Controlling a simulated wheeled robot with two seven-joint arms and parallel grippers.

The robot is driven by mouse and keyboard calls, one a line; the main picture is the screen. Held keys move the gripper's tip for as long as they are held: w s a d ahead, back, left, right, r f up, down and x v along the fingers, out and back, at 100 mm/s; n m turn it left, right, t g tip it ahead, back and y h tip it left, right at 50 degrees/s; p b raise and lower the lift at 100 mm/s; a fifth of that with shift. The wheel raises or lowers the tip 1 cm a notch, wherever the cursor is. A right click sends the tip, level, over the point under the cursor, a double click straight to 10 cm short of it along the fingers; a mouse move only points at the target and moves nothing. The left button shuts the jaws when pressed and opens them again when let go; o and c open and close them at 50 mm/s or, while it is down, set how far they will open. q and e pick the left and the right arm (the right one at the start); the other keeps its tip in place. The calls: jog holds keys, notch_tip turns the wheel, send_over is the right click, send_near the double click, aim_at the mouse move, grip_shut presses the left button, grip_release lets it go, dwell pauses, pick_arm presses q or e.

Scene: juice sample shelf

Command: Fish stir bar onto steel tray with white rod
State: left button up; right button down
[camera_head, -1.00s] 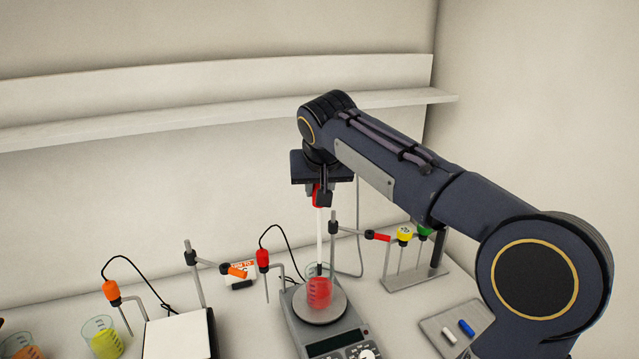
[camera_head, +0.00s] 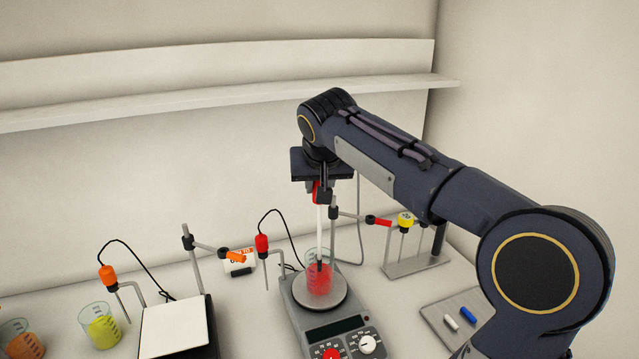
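My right gripper (camera_head: 321,192) reaches in from the right and points down above the stirrer. It is shut on the red handle of the white rod (camera_head: 319,225), which hangs nearly upright. The rod's dark lower end (camera_head: 319,266) is inside the beaker of red liquid (camera_head: 320,285), which stands on the round plate of the grey stirrer (camera_head: 329,322). No stir bar can be made out in the red liquid. The steel tray (camera_head: 434,308) lies at the right, partly behind my arm, with a white bar (camera_head: 451,322) and a blue bar (camera_head: 468,314) on it. My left gripper is out of view.
A rack (camera_head: 416,264) with coloured-handled tools stands behind the tray. Clamp stands with red (camera_head: 263,245) and orange (camera_head: 108,276) probes stand left of the beaker. A white-topped stirrer (camera_head: 174,329), a yellow beaker (camera_head: 103,328) and an orange beaker (camera_head: 20,340) are further left.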

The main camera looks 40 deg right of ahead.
jog(key=shift+f+b, duration=0.45)
jog(key=shift+f, duration=0.2)
jog(key=shift+r, duration=0.25)
dwell(0.4)
jog(key=shift+r+p, duration=0.45)
jog(key=shift+p, duration=0.15)
jog(key=shift+r+p, duration=2.4)
jog(key=shift+r, duration=0.3)
jog(key=shift+r+p, duration=1)
jog(key=shift+r, duration=3)
jog(key=shift+s, duration=0.1)
